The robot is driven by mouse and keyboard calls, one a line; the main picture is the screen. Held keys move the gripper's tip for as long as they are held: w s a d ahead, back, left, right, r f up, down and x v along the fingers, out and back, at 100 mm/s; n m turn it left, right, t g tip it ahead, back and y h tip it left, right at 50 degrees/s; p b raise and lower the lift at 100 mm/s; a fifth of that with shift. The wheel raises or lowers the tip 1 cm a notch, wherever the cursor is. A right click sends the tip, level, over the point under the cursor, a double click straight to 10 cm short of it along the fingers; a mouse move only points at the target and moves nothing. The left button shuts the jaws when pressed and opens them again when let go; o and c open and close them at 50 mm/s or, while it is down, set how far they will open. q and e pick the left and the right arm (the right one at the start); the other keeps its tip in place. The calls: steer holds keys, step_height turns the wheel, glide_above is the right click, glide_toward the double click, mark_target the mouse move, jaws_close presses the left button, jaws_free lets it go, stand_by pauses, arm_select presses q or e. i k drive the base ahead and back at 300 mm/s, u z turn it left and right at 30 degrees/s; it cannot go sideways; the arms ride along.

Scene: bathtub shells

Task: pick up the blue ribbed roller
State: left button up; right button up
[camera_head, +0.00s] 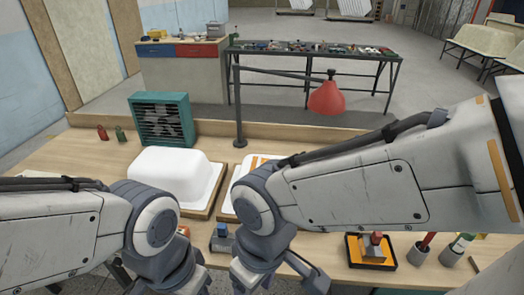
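A small blue item (221,231) with a dark base stands on the workbench between my two arms. It may be the blue ribbed roller, but it is too small and too partly seen to make out ribs. My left arm comes down on its left, and its gripper is below the picture's bottom edge. My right arm bends down on its right. Its gripper (277,281) is at the bottom edge and partly cut off, so I cannot tell how its fingers stand. I see nothing held.
A white tub shell (177,176) sits on a wooden board, with a second white piece (240,172) partly behind my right arm.

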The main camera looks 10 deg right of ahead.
mark_target(221, 240)
steer(key=u, duration=0.05)
steer(key=k, duration=1.1)
steer(key=z, duration=0.8)
steer(key=i, duration=1.35)
steer(key=u, duration=0.85)
steer(key=i, duration=0.45)
steer(key=u, duration=0.4)
